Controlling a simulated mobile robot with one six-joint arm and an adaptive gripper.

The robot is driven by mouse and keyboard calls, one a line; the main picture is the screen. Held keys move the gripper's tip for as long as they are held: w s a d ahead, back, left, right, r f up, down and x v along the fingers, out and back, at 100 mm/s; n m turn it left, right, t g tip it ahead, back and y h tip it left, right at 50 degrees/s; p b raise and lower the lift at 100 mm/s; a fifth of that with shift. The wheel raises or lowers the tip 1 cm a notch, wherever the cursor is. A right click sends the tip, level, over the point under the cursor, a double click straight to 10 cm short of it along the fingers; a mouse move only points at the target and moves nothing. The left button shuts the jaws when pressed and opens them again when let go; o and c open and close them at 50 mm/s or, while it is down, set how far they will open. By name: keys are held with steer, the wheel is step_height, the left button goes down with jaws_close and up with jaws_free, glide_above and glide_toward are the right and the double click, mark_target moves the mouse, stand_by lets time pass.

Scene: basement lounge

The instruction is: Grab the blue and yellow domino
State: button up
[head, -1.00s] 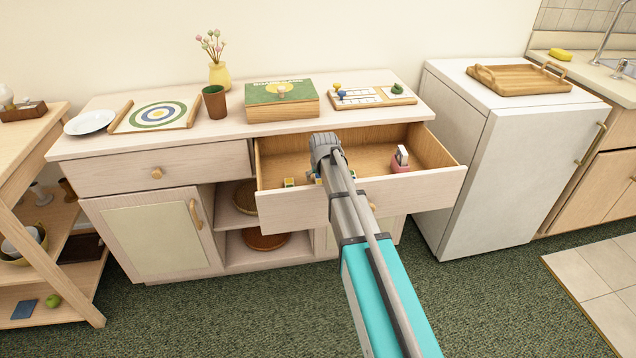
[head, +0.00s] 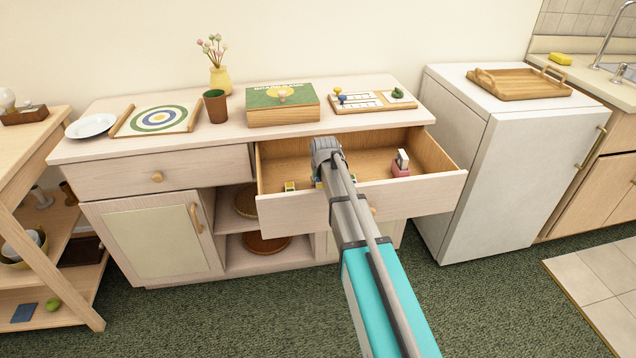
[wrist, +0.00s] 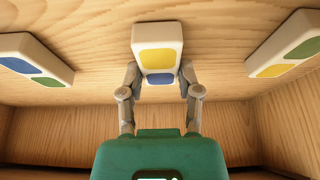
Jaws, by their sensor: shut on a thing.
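The blue and yellow domino (wrist: 158,48) is a white block with a yellow patch above a blue patch, in the middle of the wrist view. My gripper (wrist: 160,88) is shut on it, one finger on each side of its blue end. In the head view my gripper (head: 325,172) reaches down into the open drawer (head: 290,210), and my arm hides most of the held domino. In the wrist view a blue and green domino (wrist: 35,60) lies to the left and a yellow and green domino (wrist: 288,45) to the right, both apart from my fingers.
A pink and white object (head: 401,165) stands at the drawer's right. On the cabinet top are a green box (head: 283,105), a brown cup (head: 215,106) and a game board (head: 372,102).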

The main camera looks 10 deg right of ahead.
steer(key=shift+r, duration=0.2)
step_height(320, 180, up, 2)
steer(key=shift+r+p, duration=0.1)
steer(key=shift+p, duration=1.05)
steer(key=s+d+r+p, duration=0.7)
steer(key=d+r+p, duration=0.3)
steer(key=d, duration=0.2)
steer(key=shift+s+r, duration=0.15)
steer(key=shift+r, duration=0.05)
steer(key=shift+r+p, duration=0.1)
steer(key=shift+p, duration=0.3)
